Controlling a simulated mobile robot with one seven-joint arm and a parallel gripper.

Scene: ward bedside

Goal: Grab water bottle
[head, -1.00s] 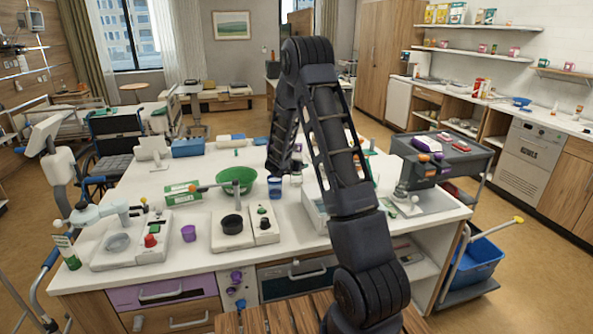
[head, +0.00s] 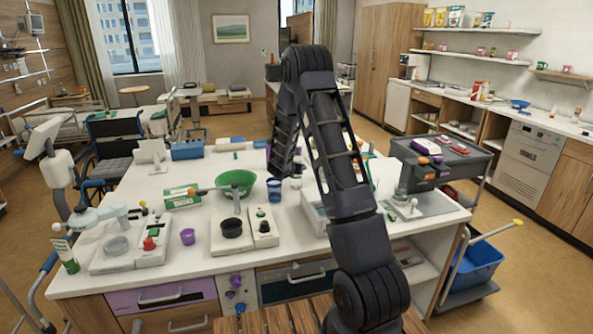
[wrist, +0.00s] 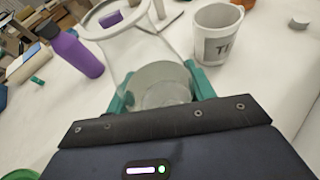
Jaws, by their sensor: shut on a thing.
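In the wrist view, my gripper (wrist: 160,90) has its teal fingers on either side of a clear glass vessel (wrist: 150,52) with a wide round rim, and is shut on it. A purple bottle (wrist: 76,52) with a dark cap stands to the left of the vessel, apart from the fingers.
A grey mug (wrist: 216,35) stands close right of the vessel. A dark cart (head: 440,165) stands at the right.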

